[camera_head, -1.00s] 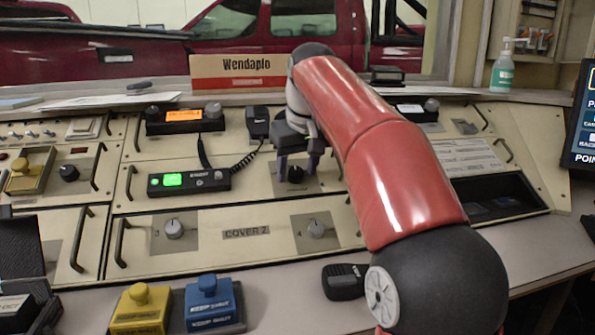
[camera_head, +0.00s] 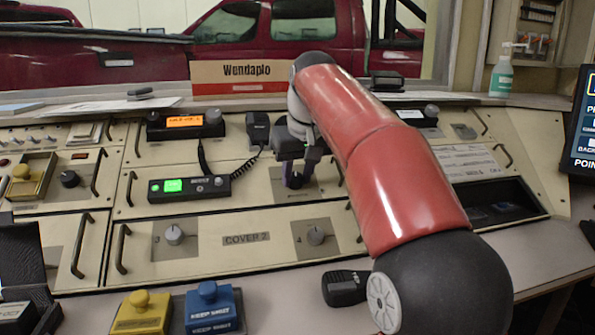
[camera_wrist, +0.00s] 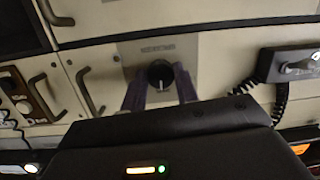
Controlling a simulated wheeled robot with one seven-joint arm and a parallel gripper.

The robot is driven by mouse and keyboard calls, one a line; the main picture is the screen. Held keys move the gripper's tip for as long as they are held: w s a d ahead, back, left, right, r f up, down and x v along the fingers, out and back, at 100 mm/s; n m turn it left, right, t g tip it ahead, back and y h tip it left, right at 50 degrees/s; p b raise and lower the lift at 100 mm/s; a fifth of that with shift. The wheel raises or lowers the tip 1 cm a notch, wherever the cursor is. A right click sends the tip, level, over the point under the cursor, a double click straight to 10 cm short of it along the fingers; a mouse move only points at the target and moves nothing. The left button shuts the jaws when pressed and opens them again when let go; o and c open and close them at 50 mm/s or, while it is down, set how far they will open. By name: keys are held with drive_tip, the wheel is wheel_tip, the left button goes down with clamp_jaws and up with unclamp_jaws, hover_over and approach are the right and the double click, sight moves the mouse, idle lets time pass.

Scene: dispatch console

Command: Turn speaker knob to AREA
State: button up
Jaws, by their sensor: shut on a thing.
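The black speaker knob (camera_wrist: 160,73) sits on a grey plate (camera_wrist: 137,50) in the console. A pale pointer line shows on its face. The plate's lettering is too small and blurred to read, so I cannot tell which setting it points at. My gripper (camera_wrist: 161,86) has its two dark purple fingers on either side of the knob, shut on it. In the head view my gripper (camera_head: 297,172) reaches down to the same plate, and its fingers partly hide the knob.
A green-lit radio unit (camera_head: 188,188) stands just left of the knob, with a handset (camera_head: 258,128) and coiled cord behind it. A panel marked COVER 2 (camera_head: 246,239) with two grey knobs lies in front. Metal handles (camera_head: 123,248) stick up from the panels.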

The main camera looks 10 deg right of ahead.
drive_tip(key=m+p, duration=0.2)
drive_tip(key=m, duration=0.2)
drive_tip(key=shift+r+m+y, duration=0.15)
drive_tip(key=shift+m+y, duration=0.25)
drive_tip(key=m+t+p, duration=0.1)
drive_tip(key=m+p, duration=0.1)
drive_tip(key=m, duration=0.3)
drive_tip(key=shift+s+m+y, duration=0.1)
drive_tip(key=shift+m+y, duration=0.2)
drive_tip(key=shift+y, duration=0.1)
drive_tip(key=o, duration=1)
drive_tip(key=shift+f, duration=0.2)
drive_tip(key=shift+r, duration=0.1)
drive_tip(key=p+v, duration=0.1)
drive_tip(key=v, duration=0.6)
drive_tip(key=shift+s+d+r, duration=0.1)
drive_tip(key=shift+s+r, duration=0.15)
